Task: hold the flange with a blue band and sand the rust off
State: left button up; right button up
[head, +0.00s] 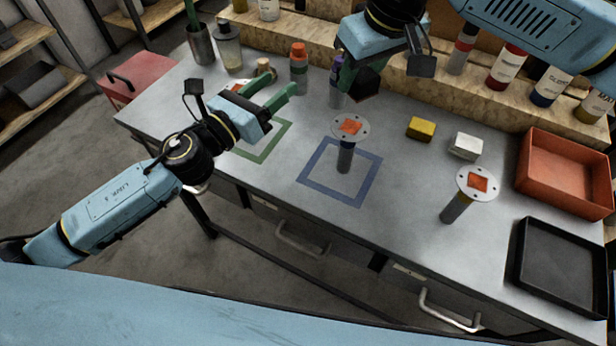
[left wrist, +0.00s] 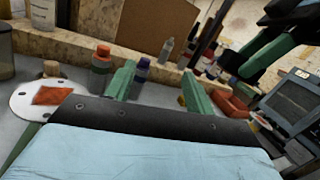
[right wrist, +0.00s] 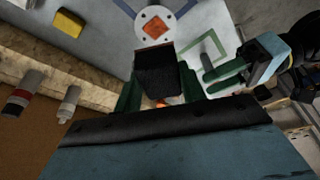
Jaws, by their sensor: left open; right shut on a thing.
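Three round grey flanges with orange rust patches stand on posts. The middle flange (head: 365,126) stands over the blue square outline. The right flange (head: 477,196) is near the table's front, with a yellowish band on its post. The third flange (left wrist: 25,101) shows at the left of the left wrist view, mostly hidden behind my left gripper in the head view. I cannot make out a blue band. My left gripper (head: 281,85) is open and empty, left of the middle flange. My right gripper (right wrist: 158,90) is shut on a dark sanding block (right wrist: 155,72), above and behind the middle flange.
A yellow block (head: 421,128) and a white block (head: 466,146) lie right of the middle flange. An orange bin (head: 572,200) and a black tray (head: 520,272) are at the right end. Bottles (head: 299,68) stand along the back. The front middle of the table is clear.

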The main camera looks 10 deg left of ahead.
pick_arm(q)
jog(key=m+g, duration=0.1)
jog(key=m, duration=0.1)
send_near(343, 149)
jog(key=x, duration=1.2)
jog(key=shift+f, duration=0.15)
jog(key=shift+a, duration=0.1)
jog(key=shift+s, duration=0.1)
grip_shut()
